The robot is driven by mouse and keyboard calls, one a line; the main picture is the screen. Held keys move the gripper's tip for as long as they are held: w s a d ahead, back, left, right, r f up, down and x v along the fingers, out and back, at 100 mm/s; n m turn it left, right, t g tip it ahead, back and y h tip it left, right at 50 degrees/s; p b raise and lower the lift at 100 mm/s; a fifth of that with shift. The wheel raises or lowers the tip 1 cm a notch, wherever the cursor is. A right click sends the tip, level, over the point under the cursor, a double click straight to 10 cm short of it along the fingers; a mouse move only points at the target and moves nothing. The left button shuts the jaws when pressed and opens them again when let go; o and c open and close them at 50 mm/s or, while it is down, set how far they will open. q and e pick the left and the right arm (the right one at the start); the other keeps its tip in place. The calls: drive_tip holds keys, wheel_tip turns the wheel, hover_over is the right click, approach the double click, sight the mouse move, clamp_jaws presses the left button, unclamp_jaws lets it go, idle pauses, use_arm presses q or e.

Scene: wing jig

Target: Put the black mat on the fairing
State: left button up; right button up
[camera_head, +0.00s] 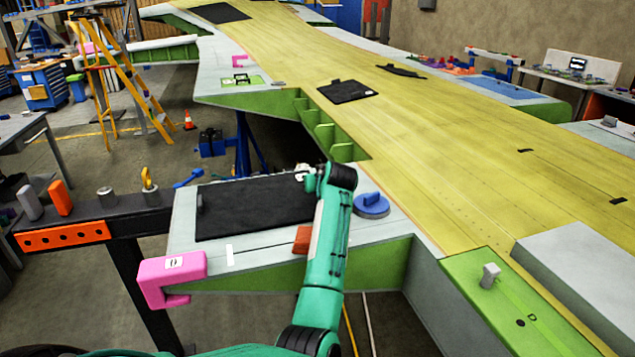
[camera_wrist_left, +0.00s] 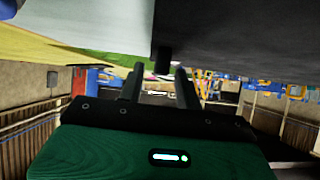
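The black mat (camera_head: 250,207) lies flat on the pale grey top of the fairing (camera_head: 188,215), which has a green side. An upright dark tab (camera_head: 200,203) stands near the mat's left end. My left gripper (camera_head: 303,173) is at the mat's far right corner. In the left wrist view its two fingers (camera_wrist_left: 158,85) are apart, and a small dark tab (camera_wrist_left: 163,60) under the dark surface (camera_wrist_left: 240,40) shows between them, with gaps at both sides. My forearm hides part of the fairing. My right gripper is in neither view.
A pink clamp (camera_head: 172,278) grips the fairing's front left corner. A blue round suction-cup-like piece (camera_head: 371,205) sits right of my arm. The yellow wing (camera_head: 440,130) carries another black mat (camera_head: 347,91). A dark rail with tools (camera_head: 100,222) stands at left.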

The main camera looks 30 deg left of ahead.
use_arm(q)
drive_tip(key=shift+s+d+r, duration=0.15)
drive_tip(key=shift+d, duration=0.05)
drive_tip(key=b+v, duration=0.2)
drive_tip(key=v, duration=0.8)
drive_tip(key=shift+d, duration=0.15)
drive_tip(key=shift+s+d+r, duration=0.3)
drive_tip(key=shift+s+r, duration=0.05)
drive_tip(key=shift+s, duration=0.05)
